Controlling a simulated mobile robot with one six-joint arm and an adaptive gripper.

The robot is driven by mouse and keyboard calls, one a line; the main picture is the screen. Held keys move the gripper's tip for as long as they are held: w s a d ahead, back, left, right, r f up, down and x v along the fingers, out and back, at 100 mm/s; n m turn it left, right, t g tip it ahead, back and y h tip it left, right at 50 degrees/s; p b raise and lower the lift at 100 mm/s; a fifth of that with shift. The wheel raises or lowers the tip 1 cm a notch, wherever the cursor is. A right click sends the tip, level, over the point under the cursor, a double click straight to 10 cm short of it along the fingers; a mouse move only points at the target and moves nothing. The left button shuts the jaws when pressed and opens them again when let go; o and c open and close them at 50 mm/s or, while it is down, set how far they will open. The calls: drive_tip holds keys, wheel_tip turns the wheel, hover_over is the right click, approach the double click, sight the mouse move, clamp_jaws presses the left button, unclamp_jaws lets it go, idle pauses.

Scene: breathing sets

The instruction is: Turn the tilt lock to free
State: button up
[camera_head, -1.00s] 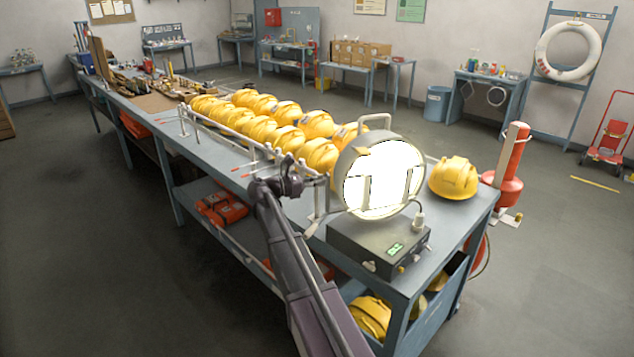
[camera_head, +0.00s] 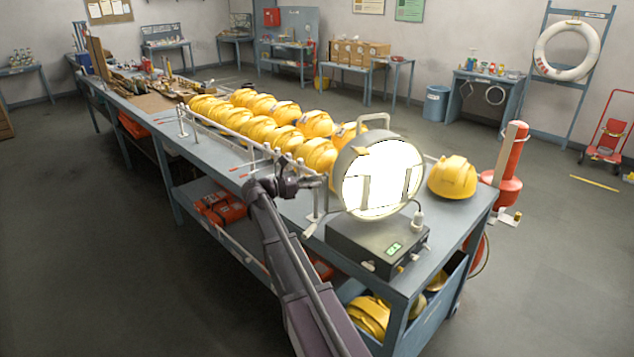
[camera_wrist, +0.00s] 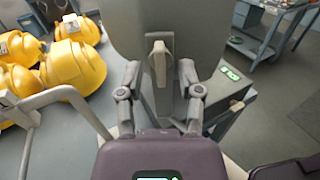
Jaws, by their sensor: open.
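The lamp (camera_head: 352,170) stands on the near end of the bench, its lit face to the right, on a dark control box (camera_head: 372,245) with a green display. In the wrist view the lamp's grey housing (camera_wrist: 160,18) fills the top centre. The tilt lock, a pale upright lever (camera_wrist: 158,62), sits on the housing's side. My gripper (camera_wrist: 160,76) is open, with one finger on each side of the lever and gaps between. Whether the fingertips reach past the lever is unclear. In the head view my gripper (camera_head: 308,184) is left of the lamp, and the lever is hidden.
Rows of yellow helmets (camera_head: 255,128) lie behind a metal rail (camera_head: 215,133) on the bench. One helmet (camera_head: 452,178) sits right of the lamp. A red cylinder (camera_head: 510,165) stands beyond the bench end. The floor at left is clear.

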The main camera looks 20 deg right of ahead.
drive_tip(key=w+a, duration=0.1)
drive_tip(key=a, duration=0.9)
drive_tip(key=shift+a, duration=0.2)
drive_tip(key=shift+s, duration=0.1)
